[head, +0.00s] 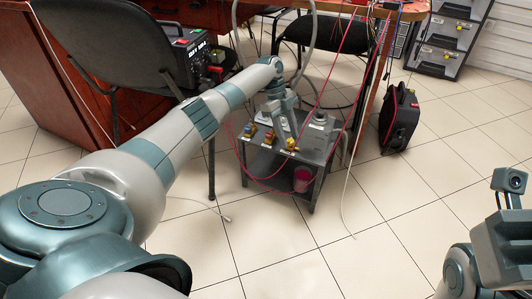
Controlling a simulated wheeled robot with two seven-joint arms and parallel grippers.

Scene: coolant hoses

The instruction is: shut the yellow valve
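A small grey stand (325,158) carries a row of small valves with coloured handles. The yellow valve (292,144) appears to be the rightmost of them, near the front edge of the top. Its handle is too small to read its angle clearly. My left gripper (284,133) reaches down over the stand from the left. Its two fingers look spread apart, just above and beside the yellow valve. I cannot tell whether they touch it. Part of my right arm shows at the lower right, far from the stand, and its fingertips cannot be made out.
Two other small valves (250,130) (268,137) sit left of the yellow one. A grey unit (318,133) stands right of it. Red hoses (333,62) hang around the stand. A black case (399,118) stands right; floor in front is mostly clear.

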